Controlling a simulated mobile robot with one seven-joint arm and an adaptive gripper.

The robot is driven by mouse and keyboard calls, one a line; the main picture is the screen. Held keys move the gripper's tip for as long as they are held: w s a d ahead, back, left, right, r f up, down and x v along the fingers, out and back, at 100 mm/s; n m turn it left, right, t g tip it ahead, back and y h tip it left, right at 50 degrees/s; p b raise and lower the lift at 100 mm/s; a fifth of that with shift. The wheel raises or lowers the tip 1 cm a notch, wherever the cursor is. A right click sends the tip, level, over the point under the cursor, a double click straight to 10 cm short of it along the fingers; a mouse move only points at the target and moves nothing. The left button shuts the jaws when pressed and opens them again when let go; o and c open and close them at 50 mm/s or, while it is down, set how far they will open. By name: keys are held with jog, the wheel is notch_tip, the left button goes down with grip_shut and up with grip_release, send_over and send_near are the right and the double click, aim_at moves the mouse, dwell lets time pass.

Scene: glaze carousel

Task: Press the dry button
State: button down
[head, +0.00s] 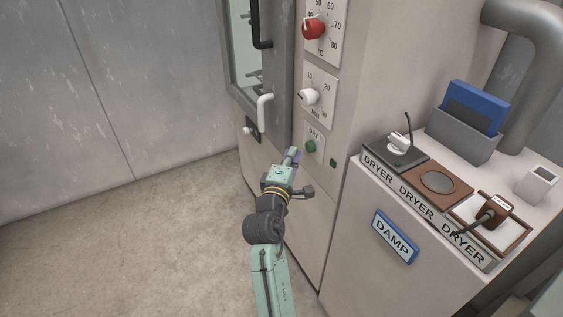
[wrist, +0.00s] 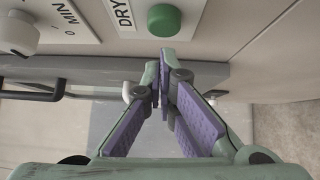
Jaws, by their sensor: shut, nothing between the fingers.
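The green dry button (head: 310,147) sits on a pale plate labelled DRY on the cabinet's front panel, below the minute dial. In the wrist view the green button (wrist: 164,20) is at the top, right of the DRY label. My gripper (head: 294,152) is just left of the button in the head view. Its fingertips (wrist: 159,62) are shut with nothing between them, and they appear just below the button in the wrist view. A gap shows between fingertips and button there; the exact distance is hard to tell.
The white minute dial (head: 308,97) and red temperature dial (head: 313,29) are above the button. A small dark green knob (head: 333,163) is to its right. The door handle (head: 264,112) sticks out left. A counter with dryer items and a DAMP sign (head: 394,237) stands right.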

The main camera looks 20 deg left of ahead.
jog(key=shift+w+d, duration=0.55)
jog(key=shift+w, duration=0.15)
jog(key=shift+r, duration=0.1)
